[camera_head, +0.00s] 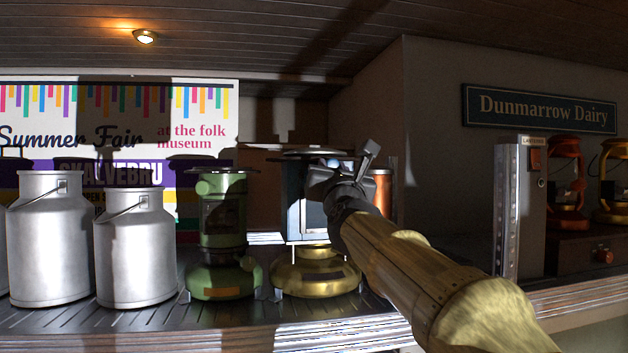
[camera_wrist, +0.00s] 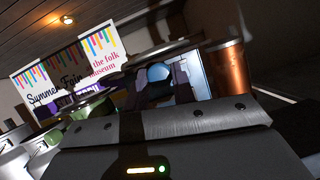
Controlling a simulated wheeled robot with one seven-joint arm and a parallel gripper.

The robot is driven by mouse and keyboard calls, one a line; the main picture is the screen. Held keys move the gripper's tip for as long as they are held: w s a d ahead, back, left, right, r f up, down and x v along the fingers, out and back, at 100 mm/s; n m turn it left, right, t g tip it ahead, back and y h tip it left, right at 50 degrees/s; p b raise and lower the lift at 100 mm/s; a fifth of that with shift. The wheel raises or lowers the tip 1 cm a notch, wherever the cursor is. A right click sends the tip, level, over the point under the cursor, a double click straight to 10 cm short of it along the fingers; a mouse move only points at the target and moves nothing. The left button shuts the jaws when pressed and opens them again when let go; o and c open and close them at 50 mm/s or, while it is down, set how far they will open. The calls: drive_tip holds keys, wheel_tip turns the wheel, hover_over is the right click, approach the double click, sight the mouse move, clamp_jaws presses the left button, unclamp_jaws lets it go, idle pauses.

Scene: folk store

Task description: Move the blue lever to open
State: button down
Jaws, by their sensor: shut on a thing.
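The blue lever shows as a light-blue round knob (camera_head: 333,163) high on the dark-bodied stove-like device with a brass base (camera_head: 315,278). In the wrist view the blue knob (camera_wrist: 158,72) sits between the dark fingers of my gripper (camera_wrist: 166,82). My gripper (camera_head: 332,172) reaches in from the right and is shut on the blue lever. It covers the right upper part of the device. The lever's shaft and any open marking are hidden.
A green device (camera_head: 220,235) stands close on the left, then metal milk cans (camera_head: 135,250). A copper cylinder (camera_head: 382,190) stands just behind my wrist and shows at right in the wrist view (camera_wrist: 226,72).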

drive_tip(key=shift+d, duration=0.1)
drive_tip(key=c, duration=1.6)
unclamp_jaws()
drive_tip(key=o, duration=0.4)
drive_tip(key=shift+d, duration=0.1)
drive_tip(key=shift+o, duration=0.3)
drive_tip(key=shift+w+d, duration=0.1)
drive_tip(key=shift+d, duration=0.05)
drive_tip(key=b+v, duration=0.9)
drive_tip(key=v, duration=0.8)
drive_tip(key=shift+f, duration=0.15)
drive_tip(key=shift+f, duration=0.1)
